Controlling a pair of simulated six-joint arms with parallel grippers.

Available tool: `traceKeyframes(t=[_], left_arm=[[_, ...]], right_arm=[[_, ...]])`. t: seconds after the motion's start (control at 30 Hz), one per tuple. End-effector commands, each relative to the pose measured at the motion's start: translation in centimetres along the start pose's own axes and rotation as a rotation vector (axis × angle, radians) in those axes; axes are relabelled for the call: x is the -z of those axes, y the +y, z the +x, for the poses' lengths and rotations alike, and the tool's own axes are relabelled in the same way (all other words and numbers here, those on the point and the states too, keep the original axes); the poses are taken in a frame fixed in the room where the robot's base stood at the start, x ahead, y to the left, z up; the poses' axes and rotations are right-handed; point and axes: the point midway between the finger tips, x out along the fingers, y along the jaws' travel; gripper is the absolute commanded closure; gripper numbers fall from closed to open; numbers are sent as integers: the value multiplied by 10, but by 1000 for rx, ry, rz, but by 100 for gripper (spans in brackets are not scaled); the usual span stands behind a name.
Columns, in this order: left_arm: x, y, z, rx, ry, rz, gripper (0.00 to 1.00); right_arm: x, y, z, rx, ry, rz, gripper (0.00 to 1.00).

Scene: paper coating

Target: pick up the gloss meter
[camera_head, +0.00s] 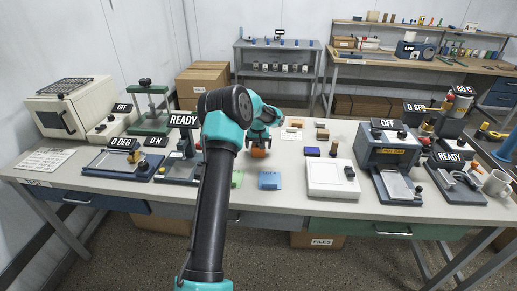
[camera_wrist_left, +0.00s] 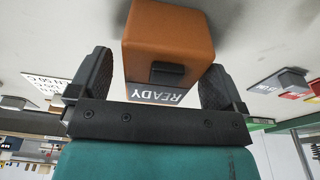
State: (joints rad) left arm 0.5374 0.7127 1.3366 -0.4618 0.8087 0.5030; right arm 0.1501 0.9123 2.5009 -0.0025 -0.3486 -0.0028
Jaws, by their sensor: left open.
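The gloss meter appears to be a small orange box with a dark button and a READY label. In the left wrist view the orange box (camera_wrist_left: 168,35) lies between and just beyond the fingers of my left gripper (camera_wrist_left: 157,68), which is open with a finger on each side. I see small gaps beside the box, so it does not look gripped. In the head view the orange box (camera_head: 258,153) sits on the bench, partly hidden below my left gripper (camera_head: 260,142). My right gripper is not in view.
On the bench (camera_head: 290,200), a blue block (camera_head: 270,180) and a green block (camera_head: 237,179) lie in front of the orange box. A white flat device (camera_head: 332,177) is to the right. Stands and test devices line the left; a blue-grey machine (camera_head: 390,150) stands right.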

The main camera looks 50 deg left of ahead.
Motion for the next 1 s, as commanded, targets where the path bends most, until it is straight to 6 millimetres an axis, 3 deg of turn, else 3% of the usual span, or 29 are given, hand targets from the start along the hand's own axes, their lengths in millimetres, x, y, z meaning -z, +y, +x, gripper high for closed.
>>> traceKeyframes(t=[0.13, 0.6, 1.0], left_arm=[[0, 0, 11, 0, 0, 0, 4], [0, 0, 12, -1, 0, 0, 4], [0, 0, 12, -1, 0, 0, 43]], right_arm=[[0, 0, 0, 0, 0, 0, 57], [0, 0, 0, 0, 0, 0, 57], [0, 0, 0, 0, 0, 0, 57]])
